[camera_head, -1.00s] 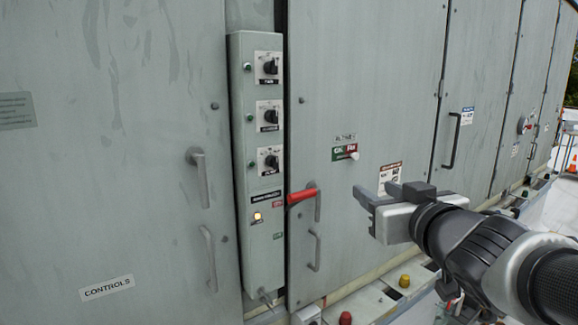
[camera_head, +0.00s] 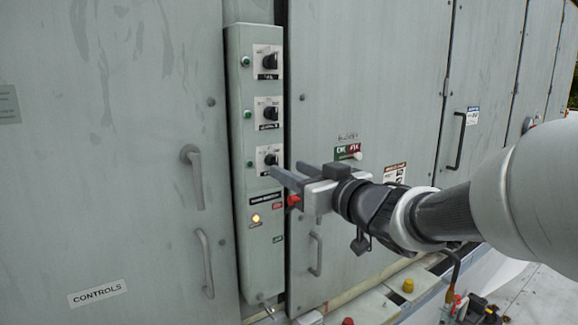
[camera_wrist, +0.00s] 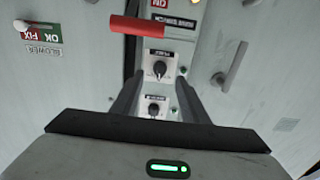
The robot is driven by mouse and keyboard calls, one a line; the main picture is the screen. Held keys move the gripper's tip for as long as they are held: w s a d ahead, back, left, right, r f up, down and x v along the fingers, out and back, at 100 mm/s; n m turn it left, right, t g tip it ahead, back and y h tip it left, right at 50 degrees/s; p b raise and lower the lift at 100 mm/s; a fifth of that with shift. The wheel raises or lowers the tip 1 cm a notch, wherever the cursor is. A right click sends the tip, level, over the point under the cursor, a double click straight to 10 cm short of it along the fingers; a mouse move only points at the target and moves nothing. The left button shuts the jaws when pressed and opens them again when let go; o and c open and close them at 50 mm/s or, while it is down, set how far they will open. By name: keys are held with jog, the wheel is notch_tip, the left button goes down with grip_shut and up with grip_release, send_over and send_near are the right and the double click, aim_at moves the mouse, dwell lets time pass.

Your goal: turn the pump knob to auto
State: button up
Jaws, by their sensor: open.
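The pump knob (camera_head: 271,160) is the lowest of three black rotary knobs on the narrow grey control box. Its label is too blurred to read surely, and I cannot tell its exact setting. In the wrist view, which is turned upside down, the pump knob (camera_wrist: 160,69) shows on a white plate, between and beyond my fingertips. My gripper (camera_head: 285,169) is open and empty, just right of and slightly below the knob in the head view. Contact is not visible. It also shows in the wrist view (camera_wrist: 159,82) with both fingers apart.
The middle knob (camera_head: 271,114) and top knob (camera_head: 270,62) are above. A red handle (camera_wrist: 150,27) sticks out near the fingers, mostly hidden by my gripper in the head view. An amber lamp (camera_head: 255,218) glows below. Door handles (camera_head: 194,177) flank the box.

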aim_at(277, 164)
jog(key=x, duration=0.5)
jog(key=shift+w+a, duration=0.25)
jog(key=shift+w, duration=0.05)
grip_shut()
